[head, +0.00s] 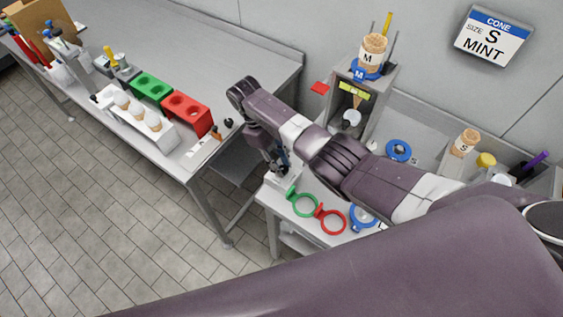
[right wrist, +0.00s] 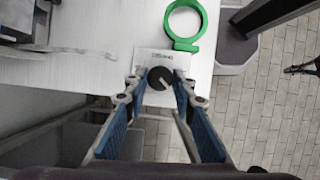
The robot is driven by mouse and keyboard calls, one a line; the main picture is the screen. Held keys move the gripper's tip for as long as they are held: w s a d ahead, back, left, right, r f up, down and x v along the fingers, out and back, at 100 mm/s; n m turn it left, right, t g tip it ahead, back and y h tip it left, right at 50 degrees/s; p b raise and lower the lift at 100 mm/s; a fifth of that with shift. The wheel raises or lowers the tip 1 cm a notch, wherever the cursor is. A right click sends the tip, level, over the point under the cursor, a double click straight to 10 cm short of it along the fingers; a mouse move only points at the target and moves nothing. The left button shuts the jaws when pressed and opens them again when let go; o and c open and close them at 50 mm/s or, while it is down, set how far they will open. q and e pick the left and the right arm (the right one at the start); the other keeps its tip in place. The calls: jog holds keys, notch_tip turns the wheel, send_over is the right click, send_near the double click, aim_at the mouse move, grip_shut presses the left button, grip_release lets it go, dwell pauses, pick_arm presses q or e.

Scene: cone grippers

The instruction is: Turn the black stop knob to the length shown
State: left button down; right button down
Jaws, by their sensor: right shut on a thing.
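The black stop knob (right wrist: 160,78) sits on a small pale plate (right wrist: 152,60) at the table edge, seen in the right wrist view. A light pointer line on it points toward the lower right. The plate's lettering is too small to read. My right gripper (right wrist: 160,90) has its two blue-padded fingers on either side of the knob, shut on it. In the head view my right gripper (head: 279,162) reaches down at the bench's left end, and the knob is hidden there. A wall sign (head: 491,37) reads CONE, SIZE S, MINT. My left gripper is out of view.
A green ring (head: 303,204), a red ring (head: 330,220) and a blue ring (head: 363,217) line the bench's front edge. A cone dispenser marked M (head: 374,55) stands behind my arm. A cone marked S (head: 465,143) is at right. The left bench holds green (head: 151,87) and red (head: 186,113) blocks.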

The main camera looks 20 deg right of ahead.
jog(key=n, duration=0.2)
jog(key=n+t+h, duration=0.1)
jog(key=n, duration=0.1)
jog(key=shift+s+a+n+t, duration=0.1)
jog(key=shift+a+n+t, duration=0.05)
jog(key=shift+n+t, duration=0.15)
jog(key=shift+s+n+t, duration=0.15)
jog(key=shift+n+t, duration=0.45)
jog(key=shift+n, duration=1.3)
jog(key=c, duration=1.6)
grip_release()
jog(key=shift+h, duration=0.3)
jog(key=v, duration=1.2)
